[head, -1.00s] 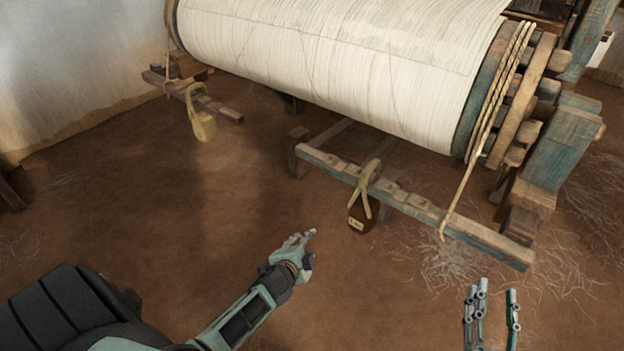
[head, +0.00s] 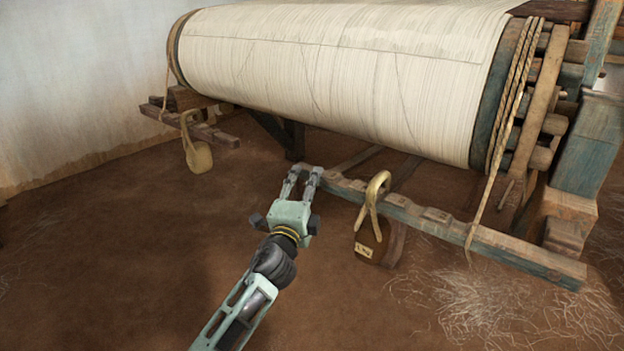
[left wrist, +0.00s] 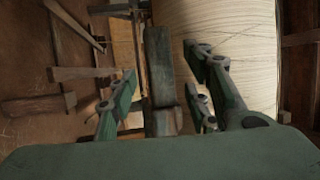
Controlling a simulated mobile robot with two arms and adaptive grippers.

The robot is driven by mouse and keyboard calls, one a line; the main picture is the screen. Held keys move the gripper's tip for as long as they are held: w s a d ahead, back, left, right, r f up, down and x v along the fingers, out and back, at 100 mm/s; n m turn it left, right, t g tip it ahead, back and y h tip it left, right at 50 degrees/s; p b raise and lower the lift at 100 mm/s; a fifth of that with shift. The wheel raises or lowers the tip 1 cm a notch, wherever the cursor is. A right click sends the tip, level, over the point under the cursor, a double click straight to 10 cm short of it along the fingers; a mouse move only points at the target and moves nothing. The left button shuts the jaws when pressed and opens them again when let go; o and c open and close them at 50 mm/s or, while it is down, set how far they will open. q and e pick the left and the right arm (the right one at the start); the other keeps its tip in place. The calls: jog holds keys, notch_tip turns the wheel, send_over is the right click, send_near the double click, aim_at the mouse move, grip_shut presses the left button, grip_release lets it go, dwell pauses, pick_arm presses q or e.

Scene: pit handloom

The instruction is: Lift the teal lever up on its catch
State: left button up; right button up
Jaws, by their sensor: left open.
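The teal lever (head: 425,213) is a long, notched wooden beam with a worn teal side, low in front of the cloth roller. Its free end is at the left, by a dark post (head: 294,140); I cannot make out the catch clearly. My left gripper (head: 303,172) is open at that free end. In the left wrist view, the worn teal bar (left wrist: 159,70) shows between the spread fingers (left wrist: 163,95), with gaps on both sides. My right gripper is out of view.
A brown labelled weight (head: 373,243) hangs from the lever on a tan hook (head: 375,192). A rope (head: 488,205) runs down from the large cloth roller (head: 340,70) to the lever. A pale weight (head: 197,155) hangs farther left. Floor at left is open.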

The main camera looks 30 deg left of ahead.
pick_arm(q)
jog(key=shift+b+x, duration=0.55)
jog(key=shift+x, duration=1.9)
jog(key=shift+c, duration=0.6)
grip_shut()
